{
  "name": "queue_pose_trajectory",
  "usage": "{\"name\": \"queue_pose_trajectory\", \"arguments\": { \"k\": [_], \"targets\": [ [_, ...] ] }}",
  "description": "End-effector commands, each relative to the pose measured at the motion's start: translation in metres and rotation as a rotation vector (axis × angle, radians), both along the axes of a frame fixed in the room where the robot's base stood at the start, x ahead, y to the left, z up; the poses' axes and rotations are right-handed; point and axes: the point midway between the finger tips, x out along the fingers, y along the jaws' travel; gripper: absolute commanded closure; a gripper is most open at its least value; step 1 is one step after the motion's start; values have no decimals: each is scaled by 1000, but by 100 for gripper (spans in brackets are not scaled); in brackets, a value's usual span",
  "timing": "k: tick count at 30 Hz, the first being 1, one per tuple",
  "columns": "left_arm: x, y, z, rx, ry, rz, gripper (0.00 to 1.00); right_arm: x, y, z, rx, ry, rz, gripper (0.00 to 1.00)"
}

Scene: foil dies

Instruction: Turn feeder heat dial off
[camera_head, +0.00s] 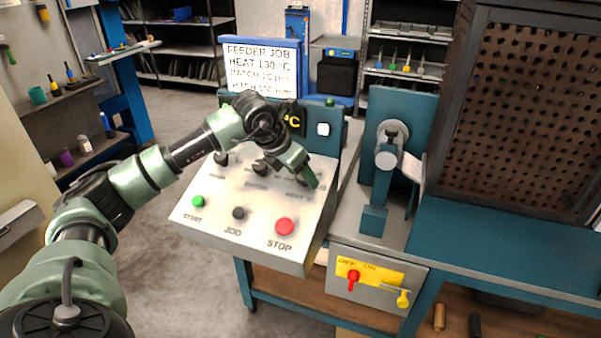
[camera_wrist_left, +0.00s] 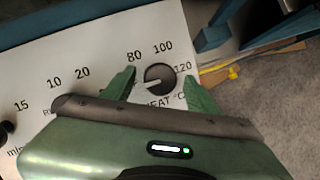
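The heat dial (camera_wrist_left: 160,78) is a round black knob with a white pointer mark on its left side. It sits on the white control panel (camera_head: 262,205) among the labels 80, 100 and 120, above the word HEAT. My left gripper (camera_wrist_left: 160,76) is open, with one green finger on each side of the dial. I cannot tell whether the fingers touch it. In the head view my left gripper (camera_head: 311,180) is over the panel's upper right and hides the dial.
The panel also carries a green START button (camera_head: 197,201), a black JOG button (camera_head: 238,213) and a red STOP button (camera_head: 285,226). A job sign (camera_head: 262,66) stands behind. A teal press (camera_head: 385,160) stands close on the right. Red and yellow switches (camera_head: 354,276) are below.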

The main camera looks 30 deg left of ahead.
Motion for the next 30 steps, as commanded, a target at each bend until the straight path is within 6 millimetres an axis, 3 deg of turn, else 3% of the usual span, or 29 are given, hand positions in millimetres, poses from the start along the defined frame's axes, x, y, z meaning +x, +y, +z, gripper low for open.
{"name": "queue_pose_trajectory", "arguments": {
  "k": [5, 18, 30],
  "targets": [
    [-2, 1, 4, 1, -2, 0, 42, 0, 0, -1, 0, 0, 0, 100],
    [-35, 8, 60, 1, -2, 0, 42, 0, 1, -8, 1, 0, 0, 100],
    [-40, 8, 67, 0, 0, 0, 42, 0, 1, -8, 1, 0, 0, 100]
  ]
}}
